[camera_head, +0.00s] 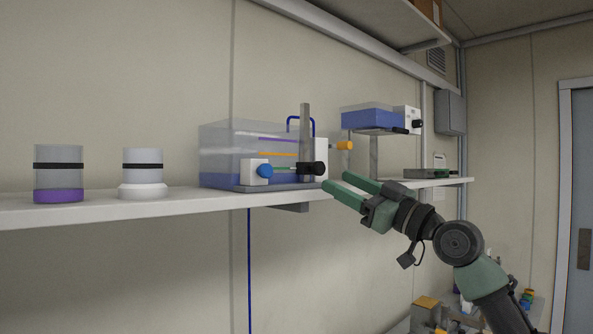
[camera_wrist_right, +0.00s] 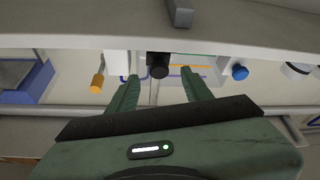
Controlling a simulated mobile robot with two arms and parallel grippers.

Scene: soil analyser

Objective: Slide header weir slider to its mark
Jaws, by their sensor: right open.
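A clear tank (camera_head: 225,155) with blue liquid stands on the wall shelf. At its front is an upright grey bar with a black knob (camera_head: 311,168), which looks like the weir slider. The knob also shows in the wrist view (camera_wrist_right: 158,66), between and beyond the fingertips. I cannot make out a mark. My right gripper (camera_head: 335,183) is open and empty, just right of and slightly below the knob in the head view, apart from it. It also shows in the wrist view (camera_wrist_right: 158,75). My left gripper is out of view.
A blue knob (camera_head: 264,171) and an orange knob (camera_head: 345,145) flank the black one. Two jars, one with purple liquid (camera_head: 58,195) and one on a white base (camera_head: 143,190), stand left on the shelf (camera_head: 110,212). A smaller blue tank (camera_head: 368,117) is behind right.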

